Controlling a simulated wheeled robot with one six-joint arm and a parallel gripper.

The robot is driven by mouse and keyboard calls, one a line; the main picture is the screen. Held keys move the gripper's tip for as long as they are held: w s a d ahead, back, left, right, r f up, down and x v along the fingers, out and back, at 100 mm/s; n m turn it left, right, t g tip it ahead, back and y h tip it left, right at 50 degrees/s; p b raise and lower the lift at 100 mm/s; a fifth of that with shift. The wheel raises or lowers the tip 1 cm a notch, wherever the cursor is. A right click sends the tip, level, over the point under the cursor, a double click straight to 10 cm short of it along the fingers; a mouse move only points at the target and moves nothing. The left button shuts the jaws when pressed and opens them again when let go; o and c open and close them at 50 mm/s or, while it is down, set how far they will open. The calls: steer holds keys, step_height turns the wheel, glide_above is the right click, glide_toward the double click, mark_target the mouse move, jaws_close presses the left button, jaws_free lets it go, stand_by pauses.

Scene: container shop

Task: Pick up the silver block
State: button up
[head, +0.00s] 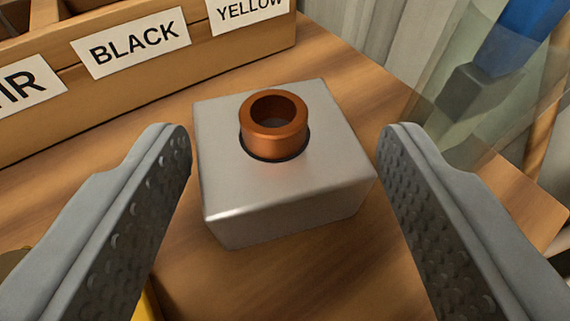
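The silver block (240,196) sits on the wooden table in the middle of the head view. A copper-coloured ring (273,136) stands upright on its top, in or over a dark round opening. My gripper (287,135) is open, with one grey finger on each side of the block. Gaps show between both fingers and the block in the picture. I cannot tell how far the fingertips are above the table. The block's far sides are hidden.
A wooden bin (190,71) with BLACK and YELLOW labels stands behind the block at the upper left. A blue thing (522,35) shows behind a clear, see-through surface at the upper right. Something yellow (146,303) lies at the lower left, mostly hidden. Bare table (290,285) lies in front of the block.

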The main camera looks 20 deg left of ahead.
steer(key=shift+r, duration=0.1)
stand_by(0.3)
step_height(320, 180, up, 18)
steer(key=shift+f, duration=0.1)
steer(key=shift+c, duration=0.3)
